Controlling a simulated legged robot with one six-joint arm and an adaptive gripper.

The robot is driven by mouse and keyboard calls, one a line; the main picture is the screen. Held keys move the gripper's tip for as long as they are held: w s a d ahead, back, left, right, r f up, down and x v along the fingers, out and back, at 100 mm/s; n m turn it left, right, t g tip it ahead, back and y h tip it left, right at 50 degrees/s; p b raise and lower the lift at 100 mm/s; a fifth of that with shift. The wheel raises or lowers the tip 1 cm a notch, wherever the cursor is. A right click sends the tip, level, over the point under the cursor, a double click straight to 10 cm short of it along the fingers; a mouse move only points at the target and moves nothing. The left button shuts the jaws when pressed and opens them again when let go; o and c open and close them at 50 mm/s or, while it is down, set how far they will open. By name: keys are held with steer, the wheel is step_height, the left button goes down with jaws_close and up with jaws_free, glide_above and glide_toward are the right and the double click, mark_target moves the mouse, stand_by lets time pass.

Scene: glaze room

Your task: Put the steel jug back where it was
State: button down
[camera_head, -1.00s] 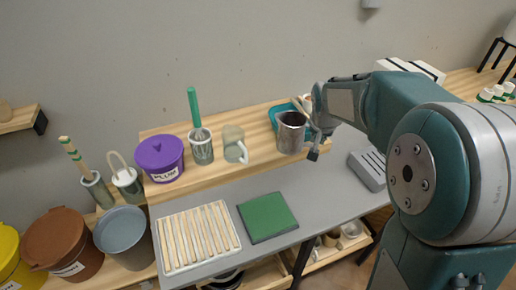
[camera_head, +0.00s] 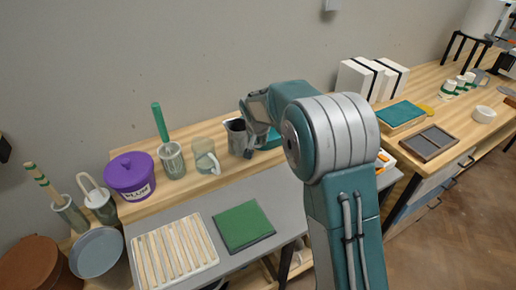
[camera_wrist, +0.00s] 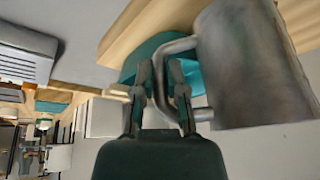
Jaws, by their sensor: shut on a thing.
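The steel jug (camera_head: 236,138) is at the wooden shelf, just right of a clear mug, and looks upright. In the wrist view the jug's grey body (camera_wrist: 250,65) fills the upper right and its handle reaches between my fingers. My gripper (camera_wrist: 160,78) is shut on that handle. In the head view my gripper (camera_head: 250,122) is at the jug's right side, partly hidden by my own wrist. Whether the jug's base touches the shelf cannot be told.
On the shelf (camera_head: 185,186) stand the clear mug (camera_head: 205,156), a metal cup (camera_head: 172,162) with a green-handled tool and a purple tub (camera_head: 130,176). A teal container (camera_head: 271,139) is close on the jug's right. A green mat (camera_head: 242,226) and a slatted tray (camera_head: 174,250) lie in front.

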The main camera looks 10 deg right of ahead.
mark_target(256, 147)
steer(key=f, duration=0.1)
steer(key=a+f, duration=0.2)
steer(key=f, duration=0.1)
steer(key=shift+w, duration=0.35)
steer(key=shift+d, duration=0.45)
steer(key=c, duration=0.7)
jaws_free()
steer(key=shift+f, duration=0.1)
steer(key=shift+a, duration=0.15)
steer(key=shift+a, duration=0.1)
